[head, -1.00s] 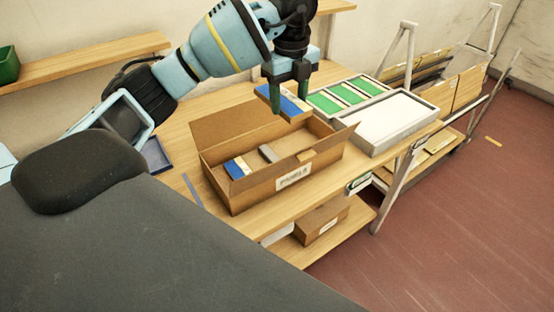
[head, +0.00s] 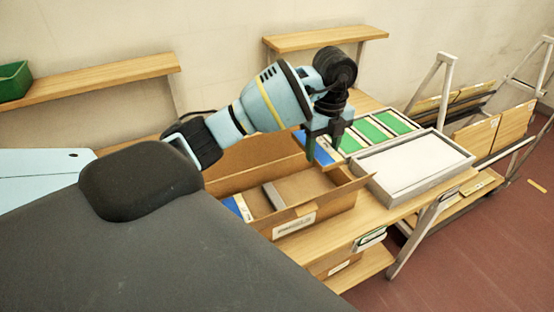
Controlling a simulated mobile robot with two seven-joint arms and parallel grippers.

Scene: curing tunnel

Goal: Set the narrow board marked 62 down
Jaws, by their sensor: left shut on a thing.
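My left gripper (head: 324,146) is shut on a narrow board (head: 319,152) with a blue face and a tan edge. It holds the board above the far right part of the open cardboard box (head: 295,222). The board is partly hidden by the fingers, and no number can be read on it. I cannot tell whether the board touches the box. Inside the box, a blue and white board (head: 237,207) lies at the left, partly hidden by my own body, beside a grey block (head: 273,195). My right gripper is not in view.
A grey-rimmed white tray (head: 462,160) stands right of the box, with several green panels (head: 367,134) behind it. A wooden shelf (head: 325,38) is on the wall behind. A rack with boards (head: 475,138) stands at the right. Bare bench (head: 400,212) shows in front of the tray.

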